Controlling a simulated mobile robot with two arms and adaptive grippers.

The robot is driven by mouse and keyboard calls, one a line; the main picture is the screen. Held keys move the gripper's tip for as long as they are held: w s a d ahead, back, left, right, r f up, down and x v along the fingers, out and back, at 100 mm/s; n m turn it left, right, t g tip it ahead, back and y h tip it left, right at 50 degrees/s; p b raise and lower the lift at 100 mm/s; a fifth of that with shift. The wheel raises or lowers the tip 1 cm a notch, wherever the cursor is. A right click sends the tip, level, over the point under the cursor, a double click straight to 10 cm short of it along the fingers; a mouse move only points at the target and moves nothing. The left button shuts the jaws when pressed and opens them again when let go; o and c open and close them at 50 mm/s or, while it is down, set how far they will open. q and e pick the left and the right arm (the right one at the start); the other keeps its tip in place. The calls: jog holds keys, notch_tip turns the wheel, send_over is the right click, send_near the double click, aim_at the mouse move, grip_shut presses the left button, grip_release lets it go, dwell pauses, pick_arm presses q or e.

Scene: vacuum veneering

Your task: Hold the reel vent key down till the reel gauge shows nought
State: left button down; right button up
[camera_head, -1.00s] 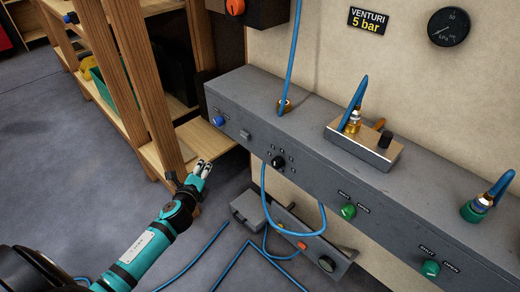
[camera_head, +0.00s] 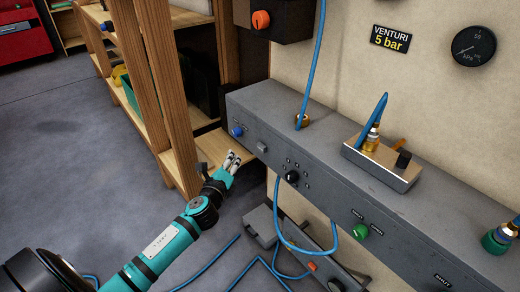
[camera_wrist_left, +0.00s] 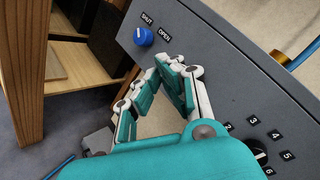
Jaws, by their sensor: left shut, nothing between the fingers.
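My left gripper (camera_head: 232,160) is shut and empty, just in front of the left end of the long grey panel. It also shows in the left wrist view (camera_wrist_left: 174,64), its fingers together close to the panel face. A small grey key (camera_head: 262,146) sits on that face, right of a blue knob (camera_head: 237,132); I cannot read its label. In the left wrist view the fingers seem to hide that key. A round kPa gauge (camera_head: 473,47) hangs on the wall at the upper right. Its needle seems to point lower left, too small to read. My right gripper is not in view.
The blue knob (camera_wrist_left: 143,37) is marked SHUT and OPEN. A black selector (camera_head: 292,177) with numbers and a green knob (camera_head: 361,231) sit further right on the grey panel (camera_head: 325,190). Wooden shelving (camera_head: 180,100) stands close left. Blue hoses (camera_head: 282,225) hang below the panel.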

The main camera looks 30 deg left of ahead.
aim_at(262, 148)
pick_arm(q)
jog(key=w+d, duration=0.2)
jog(key=w, duration=0.3)
jog(key=shift+w+d+b, duration=0.2)
jog(key=shift+w+b, duration=0.15)
jog(key=shift+w, duration=0.05)
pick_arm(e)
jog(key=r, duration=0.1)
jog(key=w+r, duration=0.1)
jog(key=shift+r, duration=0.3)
pick_arm(q)
jog(key=shift+w, duration=0.1)
dwell(0.6)
jog(key=shift+w+d, duration=0.15)
jog(key=shift+w, duration=0.15)
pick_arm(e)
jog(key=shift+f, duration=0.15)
pick_arm(q)
jog(key=shift+w+d, duration=0.2)
jog(key=shift+w, duration=0.2)
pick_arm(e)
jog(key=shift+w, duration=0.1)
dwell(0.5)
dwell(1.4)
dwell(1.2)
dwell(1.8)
